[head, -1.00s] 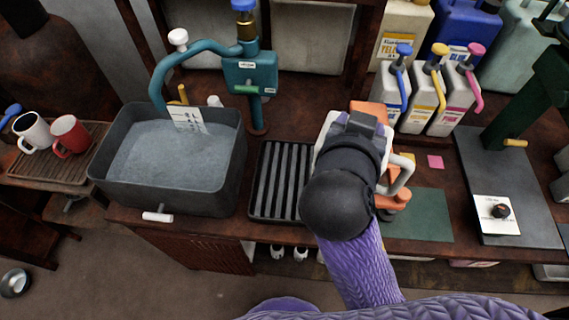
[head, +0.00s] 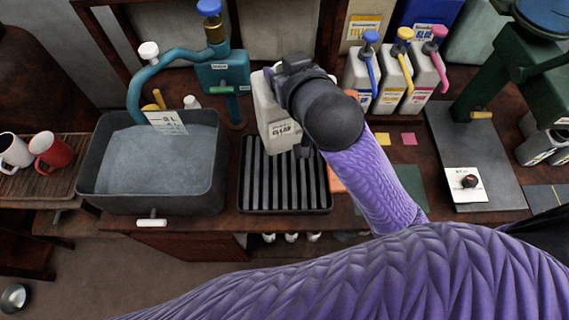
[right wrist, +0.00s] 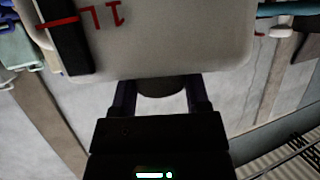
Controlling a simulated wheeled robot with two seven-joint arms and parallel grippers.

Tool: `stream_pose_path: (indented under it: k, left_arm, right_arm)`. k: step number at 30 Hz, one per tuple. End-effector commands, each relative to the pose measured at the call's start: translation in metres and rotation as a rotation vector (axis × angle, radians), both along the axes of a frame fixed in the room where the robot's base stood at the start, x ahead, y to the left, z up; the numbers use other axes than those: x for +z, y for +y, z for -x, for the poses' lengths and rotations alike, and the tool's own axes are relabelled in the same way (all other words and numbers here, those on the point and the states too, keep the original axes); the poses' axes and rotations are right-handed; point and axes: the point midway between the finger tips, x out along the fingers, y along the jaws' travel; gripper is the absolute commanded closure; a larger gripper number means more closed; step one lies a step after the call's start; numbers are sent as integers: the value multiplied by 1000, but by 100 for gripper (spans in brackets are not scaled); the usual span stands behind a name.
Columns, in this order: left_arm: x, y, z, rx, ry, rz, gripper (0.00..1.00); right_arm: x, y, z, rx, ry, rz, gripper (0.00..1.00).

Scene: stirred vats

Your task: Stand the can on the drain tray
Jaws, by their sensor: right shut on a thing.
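The pale can (head: 272,122) with a printed label is held by my right gripper (head: 292,72) over the back of the drain tray. The black slatted drain tray (head: 240,190) lies on the bench right of the grey vat. The can hides the tray's back edge; I cannot tell whether its base touches the slats. In the right wrist view the can (right wrist: 185,40) fills the top, with a red 1L mark and a dark strip. There the fingers of my right gripper (right wrist: 160,95) close around a part below its body. My left gripper is out of view.
A grey vat (head: 92,180) of liquid with a teal tap (head: 225,75) stands left of the tray. Several pump bottles (head: 393,85) stand at the back right. A dark slab (head: 490,150) with a white card lies further right. Two mugs (head: 50,152) are far left.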

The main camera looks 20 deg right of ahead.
Motion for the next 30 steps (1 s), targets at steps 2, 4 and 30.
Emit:
stream_pose_path:
  k: [2, 4, 30]
  left_arm:
    - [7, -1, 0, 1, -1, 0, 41]
    - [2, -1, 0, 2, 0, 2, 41]
    - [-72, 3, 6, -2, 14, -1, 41]
  right_arm:
    - [8, -1, -5, 38, -2, 1, 100]
    - [-4, 0, -7, 57, 2, 0, 100]
    - [-173, 1, -6, 62, 1, -2, 100]
